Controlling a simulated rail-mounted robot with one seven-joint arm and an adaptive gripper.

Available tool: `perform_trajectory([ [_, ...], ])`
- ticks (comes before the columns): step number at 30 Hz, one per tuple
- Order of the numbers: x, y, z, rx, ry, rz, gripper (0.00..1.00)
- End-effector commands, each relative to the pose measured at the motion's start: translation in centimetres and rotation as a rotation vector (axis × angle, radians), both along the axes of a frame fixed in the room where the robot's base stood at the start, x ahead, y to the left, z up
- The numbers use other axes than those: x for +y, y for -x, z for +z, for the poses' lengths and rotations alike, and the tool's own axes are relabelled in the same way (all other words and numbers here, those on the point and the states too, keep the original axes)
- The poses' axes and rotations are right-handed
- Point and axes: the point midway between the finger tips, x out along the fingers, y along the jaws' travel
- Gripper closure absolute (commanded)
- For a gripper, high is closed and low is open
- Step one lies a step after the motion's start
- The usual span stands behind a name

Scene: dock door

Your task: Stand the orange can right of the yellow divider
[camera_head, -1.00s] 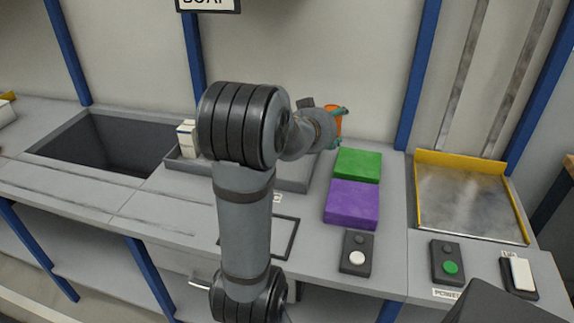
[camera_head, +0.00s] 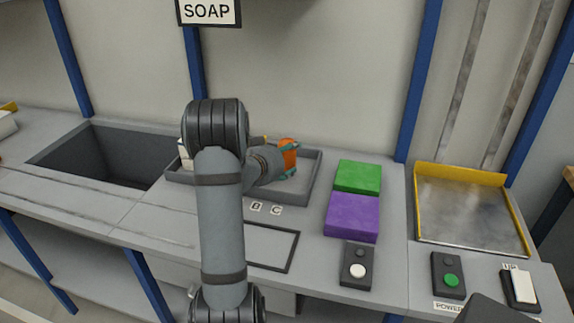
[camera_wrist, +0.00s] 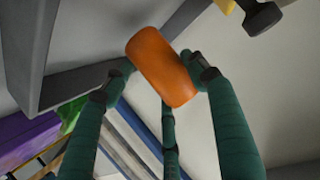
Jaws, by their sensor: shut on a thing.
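The orange can (camera_head: 289,153) is held by my gripper (camera_head: 285,160) over the right part of the grey tray (camera_head: 308,182). In the wrist view the orange can (camera_wrist: 162,66) sits tilted in the picture between the green fingers of my gripper (camera_wrist: 158,68), which are shut on it. I cannot tell whether the can touches the tray floor. A small yellow piece (camera_wrist: 226,5) shows at the top of the wrist view; I cannot tell if it is the divider. My arm hides the middle of the tray.
A white box (camera_head: 186,152) stands at the tray's left end. Green (camera_head: 358,176) and purple (camera_head: 352,217) blocks lie right of the tray. Button boxes (camera_head: 357,265) stand near the front edge. A deep open bin (camera_head: 100,158) lies left.

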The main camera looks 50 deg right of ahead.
Motion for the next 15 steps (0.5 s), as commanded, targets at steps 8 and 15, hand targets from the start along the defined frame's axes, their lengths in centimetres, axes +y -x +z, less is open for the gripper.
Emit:
perform_trajectory([
  [8, 0.0, 0.0, -2.6, -0.001, 0.001, 0.001, 0.77],
  [15, -0.1, 0.0, -2.7, -0.001, 0.001, 0.001, 0.77],
])
